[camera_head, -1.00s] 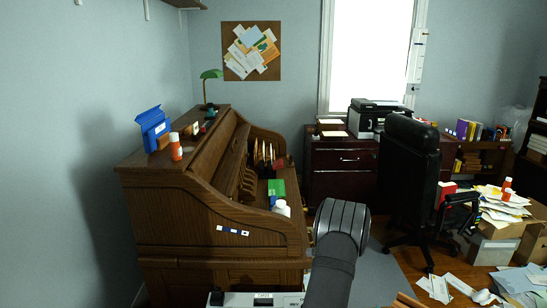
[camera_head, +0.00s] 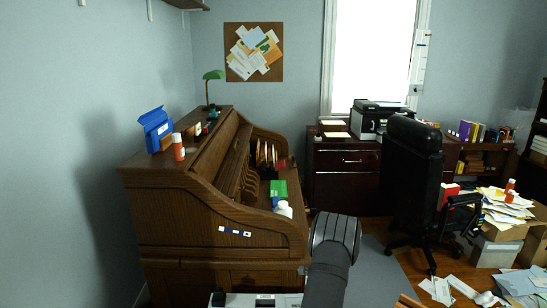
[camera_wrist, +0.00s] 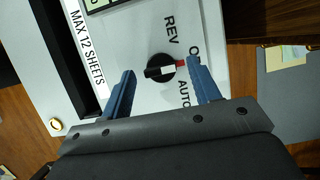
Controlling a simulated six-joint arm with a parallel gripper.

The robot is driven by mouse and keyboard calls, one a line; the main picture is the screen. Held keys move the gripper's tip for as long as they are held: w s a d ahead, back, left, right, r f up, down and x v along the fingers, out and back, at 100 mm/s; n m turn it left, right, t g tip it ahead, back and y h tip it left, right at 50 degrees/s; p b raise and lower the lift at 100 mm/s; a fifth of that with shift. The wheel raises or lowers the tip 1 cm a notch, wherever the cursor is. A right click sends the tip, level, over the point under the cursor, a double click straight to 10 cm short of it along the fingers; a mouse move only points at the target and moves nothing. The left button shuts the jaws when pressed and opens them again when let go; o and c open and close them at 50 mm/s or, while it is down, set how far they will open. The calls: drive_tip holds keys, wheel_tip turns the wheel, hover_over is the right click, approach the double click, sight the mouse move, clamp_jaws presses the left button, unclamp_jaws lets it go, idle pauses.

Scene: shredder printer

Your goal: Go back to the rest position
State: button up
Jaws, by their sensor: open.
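My gripper (camera_wrist: 159,84) shows in the wrist view with its two blue fingers apart and nothing held between them. Beyond the fingertips is a black rotary knob (camera_wrist: 160,67) with a red mark, on the white top of a shredder (camera_wrist: 140,40). The knob sits between labels reading REV and AUTO; a third label is partly hidden by the right finger. I cannot tell whether the fingers touch the knob; they appear apart from it. In the head view the shredder top (camera_head: 245,300) shows at the bottom edge beside my arm, and the gripper is hidden.
A wooden roll-top desk (camera_head: 190,215) stands at the left, close to my arm. A black office chair (camera_head: 412,175) and a dark cabinet (camera_head: 343,180) with a printer (camera_head: 372,117) are behind. Papers and boxes (camera_head: 490,253) crowd the right. Grey mat (camera_head: 375,275) lies open beside my arm.

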drive_tip(key=v, duration=1.7)
drive_tip(key=x, duration=1.7)
drive_tip(key=shift+a+f, duration=0.1)
drive_tip(key=shift+f, duration=0.05)
drive_tip(key=shift+s+m+t, duration=0.15)
drive_tip(key=shift+m+t, duration=0.35)
drive_tip(key=shift+m, duration=0.7)
drive_tip(key=shift+s+m+t, duration=0.1)
drive_tip(key=shift+m+t, duration=0.3)
drive_tip(key=shift+m, duration=0.8)
drive_tip(key=m+t+h, duration=0.1)
drive_tip(key=m, duration=0.2)
drive_tip(key=shift+s+m, duration=0.1)
drive_tip(key=shift+m, duration=0.2)
drive_tip(key=m+t+h, duration=0.1)
drive_tip(key=m, duration=0.2)
drive_tip(key=shift+a+m, duration=0.15)
drive_tip(key=shift+m, duration=0.15)
drive_tip(key=shift+v, duration=0.9)
drive_tip(key=shift+f, duration=0.15)
